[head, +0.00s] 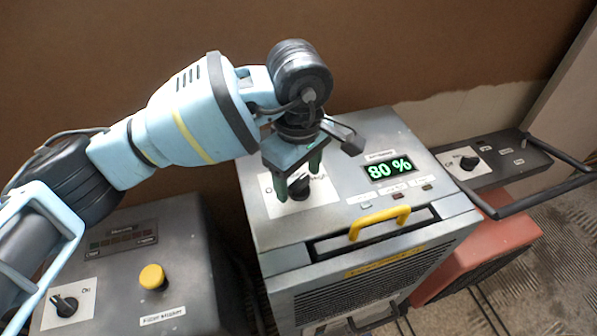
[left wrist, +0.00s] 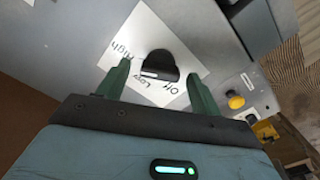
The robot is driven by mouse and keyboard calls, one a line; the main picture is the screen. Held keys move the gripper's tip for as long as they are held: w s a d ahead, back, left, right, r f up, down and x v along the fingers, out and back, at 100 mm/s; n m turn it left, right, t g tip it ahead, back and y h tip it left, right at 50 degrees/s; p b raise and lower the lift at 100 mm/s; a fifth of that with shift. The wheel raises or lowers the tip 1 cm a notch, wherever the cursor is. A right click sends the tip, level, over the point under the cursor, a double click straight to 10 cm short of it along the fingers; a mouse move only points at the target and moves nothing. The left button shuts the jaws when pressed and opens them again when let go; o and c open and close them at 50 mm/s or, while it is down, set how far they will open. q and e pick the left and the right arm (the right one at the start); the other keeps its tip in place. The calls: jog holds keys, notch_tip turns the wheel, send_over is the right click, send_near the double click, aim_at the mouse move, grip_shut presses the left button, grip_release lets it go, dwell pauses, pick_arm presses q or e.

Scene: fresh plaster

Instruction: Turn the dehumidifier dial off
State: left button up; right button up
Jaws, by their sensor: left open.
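The dehumidifier (head: 350,222) is the grey box in the middle of the head view, with a green "80 %" display (head: 390,168). Its black dial (head: 299,192) sits on a white plate (left wrist: 190,50) marked High, Low and Off. In the left wrist view the dial (left wrist: 160,65) shows a white mark on its edge nearest the Low label. My left gripper (head: 299,178) is open, pointing down over the dial. Its green fingers stand on either side of the dial in the left wrist view (left wrist: 157,70); I cannot tell whether they touch it. My right gripper is not in view.
A yellow handle (head: 380,221) rises from the dehumidifier's front top edge. A grey machine with a yellow button (head: 153,277) and an On-labelled dial (head: 65,305) stands left. At right, a red machine (head: 497,240) carries a black panel with a dial (head: 468,162) and bar handle.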

pick_arm(q)
jog(key=c, duration=1)
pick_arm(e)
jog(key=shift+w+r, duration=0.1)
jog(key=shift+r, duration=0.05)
pick_arm(q)
jog(key=n+p, duration=0.2)
jog(key=n, duration=0.3)
jog(key=shift+r+n, duration=0.15)
jog(key=shift+n, duration=0.25)
jog(key=n+p, duration=0.3)
jog(key=n, duration=0.2)
jog(key=shift+r, duration=0.1)
jog(key=n+p, duration=0.4)
jog(key=n, duration=0.3)
jog(key=shift+s+n, duration=0.1)
jog(key=shift+n, duration=0.2)
jog(key=shift+n+p, duration=0.35)
jog(key=shift+n, duration=0.55)
jog(key=shift+f+n, duration=0.2)
jog(key=shift+n, duration=1.6)
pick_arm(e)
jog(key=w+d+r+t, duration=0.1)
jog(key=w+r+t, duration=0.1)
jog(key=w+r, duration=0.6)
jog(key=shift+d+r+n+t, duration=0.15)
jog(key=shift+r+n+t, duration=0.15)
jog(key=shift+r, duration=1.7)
